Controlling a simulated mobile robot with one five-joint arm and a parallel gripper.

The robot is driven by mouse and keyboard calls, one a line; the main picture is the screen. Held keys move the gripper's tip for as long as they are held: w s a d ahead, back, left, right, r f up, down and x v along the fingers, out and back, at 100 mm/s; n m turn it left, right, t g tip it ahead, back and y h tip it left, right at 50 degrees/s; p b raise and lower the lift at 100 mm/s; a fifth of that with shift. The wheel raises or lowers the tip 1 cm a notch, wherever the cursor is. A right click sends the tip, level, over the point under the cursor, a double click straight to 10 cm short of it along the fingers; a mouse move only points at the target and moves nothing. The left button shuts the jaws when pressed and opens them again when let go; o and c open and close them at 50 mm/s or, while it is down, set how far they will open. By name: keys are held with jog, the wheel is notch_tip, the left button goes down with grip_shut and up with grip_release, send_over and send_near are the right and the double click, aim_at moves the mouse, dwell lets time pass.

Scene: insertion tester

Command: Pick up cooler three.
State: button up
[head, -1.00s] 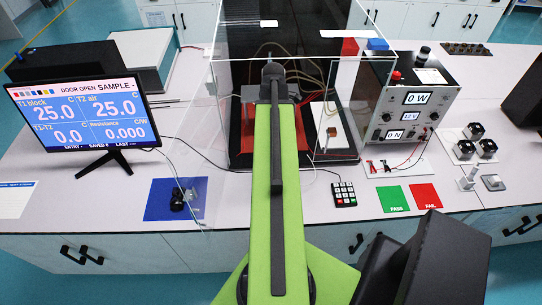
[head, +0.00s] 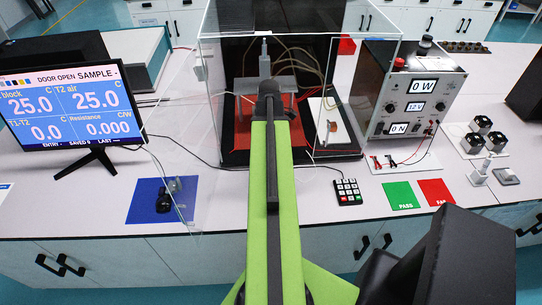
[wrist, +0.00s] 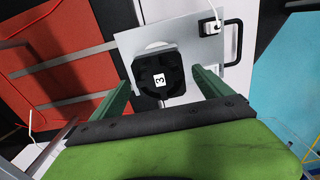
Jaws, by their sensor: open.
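Cooler three is a black, square-looking fan unit (wrist: 159,72) with a white label reading 3, seen in the wrist view on a pale grey plate (wrist: 185,32). My gripper (wrist: 160,80) is open, with one green finger to the left of the cooler and one to the right. Gaps show between the fingers and the cooler, and nothing is held. In the head view my green arm reaches into the clear chamber (head: 222,85); I cannot make out cooler three or my fingertips there.
A red mat (wrist: 55,50) lies left of the plate in the wrist view. In the head view, several black fan units (head: 483,123) stand by the power supply (head: 412,95).

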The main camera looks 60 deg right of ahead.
notch_tip(320, 180, down, 5)
jog(key=b, duration=0.3)
jog(key=shift+s+d+r, duration=0.1)
jog(key=shift+s+r, duration=0.05)
jog(key=shift+r, duration=0.2)
jog(key=shift+c, duration=0.4)
jog(key=c, duration=1.7)
